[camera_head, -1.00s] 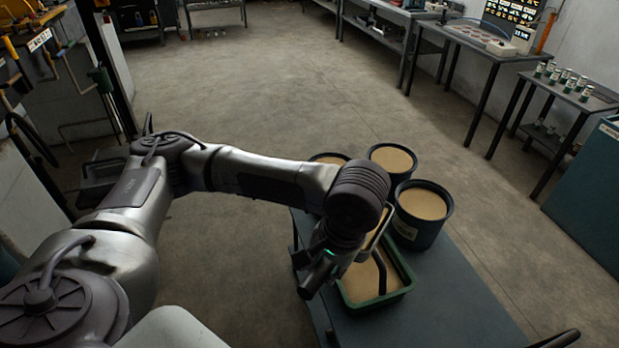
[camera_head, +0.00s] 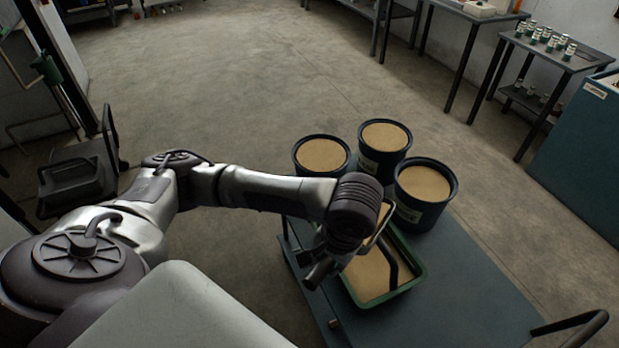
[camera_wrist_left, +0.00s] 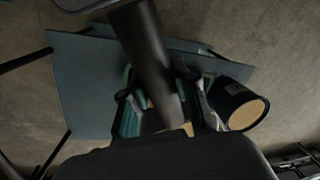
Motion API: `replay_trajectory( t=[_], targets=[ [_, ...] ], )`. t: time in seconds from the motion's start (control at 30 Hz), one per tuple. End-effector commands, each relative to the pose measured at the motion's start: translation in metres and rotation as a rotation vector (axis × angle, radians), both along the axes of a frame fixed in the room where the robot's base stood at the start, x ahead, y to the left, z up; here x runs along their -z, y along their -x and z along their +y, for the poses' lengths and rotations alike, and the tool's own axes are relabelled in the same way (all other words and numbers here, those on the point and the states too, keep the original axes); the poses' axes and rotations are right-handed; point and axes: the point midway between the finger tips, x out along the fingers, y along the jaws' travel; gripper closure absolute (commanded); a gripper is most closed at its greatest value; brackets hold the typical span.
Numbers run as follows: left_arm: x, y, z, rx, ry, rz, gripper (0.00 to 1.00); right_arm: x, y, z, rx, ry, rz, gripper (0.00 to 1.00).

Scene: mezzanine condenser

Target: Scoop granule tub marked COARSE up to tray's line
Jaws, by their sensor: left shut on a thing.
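Three dark tubs of tan granules stand at the far end of a blue-grey cart: a left tub (camera_head: 322,155), a back tub (camera_head: 385,137) and a right tub (camera_head: 422,183). The right tub has a pale label, too blurred to read surely. A green tray (camera_head: 412,282) with tan granules sits in front of them; its line cannot be made out. My left gripper (camera_head: 370,250) is over the tray, shut on a dark tool (camera_head: 390,265) whose shape is mostly hidden. In the left wrist view a dark bar (camera_wrist_left: 150,65) crosses the picture, and one tub (camera_wrist_left: 236,105) shows. My right gripper is out of view.
The cart top (camera_head: 460,290) is bare right of the tray. A dark handle (camera_head: 575,325) rises at its near right corner. A bench (camera_head: 545,55) with several small jars and a blue cabinet (camera_head: 585,150) stand at the right. Open floor lies beyond.

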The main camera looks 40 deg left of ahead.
Motion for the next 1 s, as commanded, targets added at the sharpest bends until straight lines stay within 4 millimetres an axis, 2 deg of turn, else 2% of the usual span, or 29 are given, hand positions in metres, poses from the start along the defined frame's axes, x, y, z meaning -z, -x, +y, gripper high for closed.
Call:
replay_trajectory(
  t=[0.03,0.17,0.23,0.37,0.43,0.57,0.8,1.0],
  targets=[
    [0.014,0.003,0.0,-0.002,0.001,0.003,1.0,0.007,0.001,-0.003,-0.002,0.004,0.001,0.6],
    [0.038,0.004,0.0,0.007,0.002,0.002,1.0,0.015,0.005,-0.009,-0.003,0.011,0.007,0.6],
    [0.047,-0.002,-0.001,0.034,0.002,-0.001,1.0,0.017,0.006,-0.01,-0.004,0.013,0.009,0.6],
    [0.062,-0.028,0.001,0.134,-0.001,-0.005,1.0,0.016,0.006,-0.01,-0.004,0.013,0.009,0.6],
    [0.065,-0.048,0.006,0.209,-0.008,-0.007,1.0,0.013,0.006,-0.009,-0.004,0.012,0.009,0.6],
    [0.061,-0.088,0.023,0.369,-0.021,-0.002,1.0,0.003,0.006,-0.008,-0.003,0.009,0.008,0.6],
    [0.036,-0.153,0.064,0.676,-0.025,-0.003,1.0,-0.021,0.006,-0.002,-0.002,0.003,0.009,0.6],
    [0.024,-0.189,0.106,0.937,-0.023,-0.007,1.0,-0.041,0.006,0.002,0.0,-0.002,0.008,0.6]
  ],
)
